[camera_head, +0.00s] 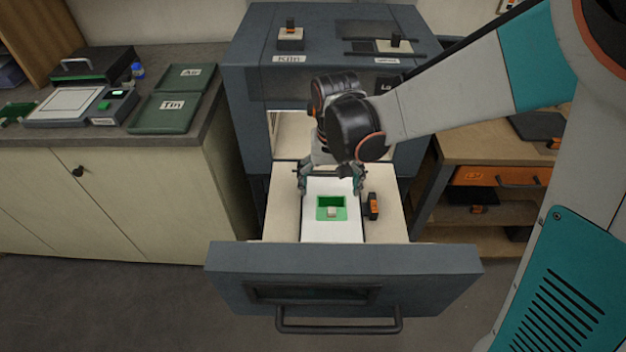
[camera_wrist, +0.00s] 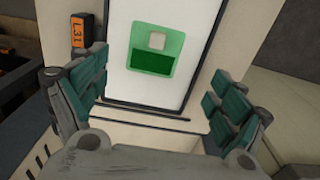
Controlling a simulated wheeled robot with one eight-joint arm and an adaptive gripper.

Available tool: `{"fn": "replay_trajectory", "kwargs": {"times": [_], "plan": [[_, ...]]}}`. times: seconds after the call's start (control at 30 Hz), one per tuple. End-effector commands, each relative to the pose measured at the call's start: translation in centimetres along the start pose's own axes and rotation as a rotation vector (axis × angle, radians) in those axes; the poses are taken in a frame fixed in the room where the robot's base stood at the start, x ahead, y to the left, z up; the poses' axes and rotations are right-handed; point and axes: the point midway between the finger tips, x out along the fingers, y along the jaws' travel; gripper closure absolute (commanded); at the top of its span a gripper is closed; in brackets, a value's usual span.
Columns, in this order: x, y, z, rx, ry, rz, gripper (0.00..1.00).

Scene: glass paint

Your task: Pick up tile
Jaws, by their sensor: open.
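A long white slab (camera_head: 318,234) lies flat in the open kiln drawer (camera_head: 283,228); it also shows in the wrist view (camera_wrist: 198,30). A green square with a darker recess (camera_head: 331,202) is on the slab, and it also shows in the wrist view (camera_wrist: 152,62). A small pale square tile (camera_head: 333,212) sits at the green square's near side; it also shows in the wrist view (camera_wrist: 157,41). My gripper (camera_head: 331,180) is open and empty over the drawer's inner part. Its fingers (camera_wrist: 152,75) are spread on either side of the slab. Whether they touch it is unclear.
An orange and black labelled device (camera_head: 372,205) stands right of the slab and appears near my left-hand finger in the wrist view (camera_wrist: 79,35). The kiln body (camera_head: 262,105) rises behind. A counter with green trays (camera_head: 163,113) is left; a wooden bench (camera_head: 470,148) is right.

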Motion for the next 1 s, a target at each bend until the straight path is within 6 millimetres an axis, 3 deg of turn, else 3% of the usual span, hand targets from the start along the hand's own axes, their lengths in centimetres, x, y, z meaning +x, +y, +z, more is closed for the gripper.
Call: {"fn": "replay_trajectory", "kwargs": {"times": [0.1, 0.37, 0.7, 0.93, 1.0], "plan": [[1.7, 0.0, 0.0, 0.001, 0.000, 0.000, 0.10], [3.0, 0.2, -0.1, 0.001, 0.001, 0.000, 0.10], [7.3, 0.8, -0.2, 0.001, 0.001, 0.000, 0.10], [7.4, 0.8, -0.1, 0.001, 0.001, 0.000, 0.10], [7.4, 0.8, -0.1, 0.001, 0.001, 0.000, 0.24]]}}
